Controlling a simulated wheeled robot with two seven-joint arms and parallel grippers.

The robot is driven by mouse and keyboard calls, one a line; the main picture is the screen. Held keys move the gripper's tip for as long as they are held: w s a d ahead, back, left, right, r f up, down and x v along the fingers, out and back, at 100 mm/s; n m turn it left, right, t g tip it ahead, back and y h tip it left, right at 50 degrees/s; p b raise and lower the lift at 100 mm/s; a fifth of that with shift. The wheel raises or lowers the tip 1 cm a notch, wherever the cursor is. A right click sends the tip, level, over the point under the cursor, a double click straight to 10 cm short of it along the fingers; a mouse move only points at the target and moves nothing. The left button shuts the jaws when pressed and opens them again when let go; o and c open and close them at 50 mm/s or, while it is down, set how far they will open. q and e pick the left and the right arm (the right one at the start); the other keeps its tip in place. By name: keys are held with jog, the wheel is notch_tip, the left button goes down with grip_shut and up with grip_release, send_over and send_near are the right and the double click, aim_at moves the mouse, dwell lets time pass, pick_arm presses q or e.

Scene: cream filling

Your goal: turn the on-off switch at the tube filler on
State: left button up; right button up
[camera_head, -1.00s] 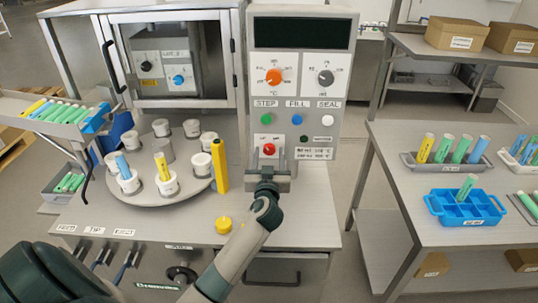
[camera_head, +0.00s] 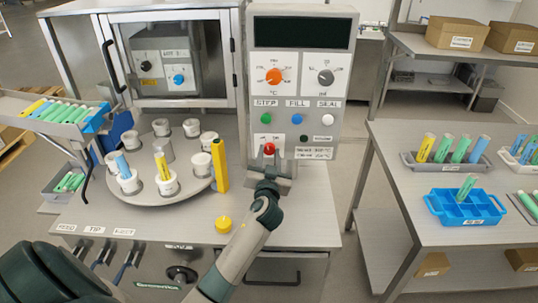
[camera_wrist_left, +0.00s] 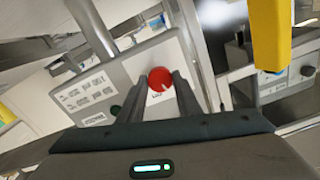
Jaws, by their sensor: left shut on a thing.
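The on-off switch is a red knob (camera_head: 269,149) low on the tube filler's grey control panel (camera_head: 296,195), below the green button. My left gripper (camera_head: 268,158) is at the switch, its fingers reaching up to the panel. In the left wrist view the red knob (camera_wrist_left: 160,79) sits between the tips of the two fingers (camera_wrist_left: 160,88), and the gripper is shut on it. The gripper looks tilted relative to the panel. The labels around the switch are too small to read, so its setting cannot be told. My right gripper is not in view.
A yellow post (camera_head: 220,165) stands left of the gripper, and a yellow button (camera_head: 223,224) is on the bench front. A turntable (camera_head: 150,195) with cups and tubes is at left. A side table (camera_head: 400,190) with a blue crate (camera_head: 466,208) is at right.

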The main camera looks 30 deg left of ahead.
pick_arm(q)
jog(key=m, duration=0.4)
jog(key=shift+m+p, duration=0.3)
jog(key=shift+p, duration=0.1)
jog(key=m+p, duration=0.1)
jog(key=m, duration=0.3)
jog(key=shift+m, duration=0.3)
jog(key=o, duration=1)
jog(key=shift+o, duration=0.2)
jog(key=shift+s, duration=0.1)
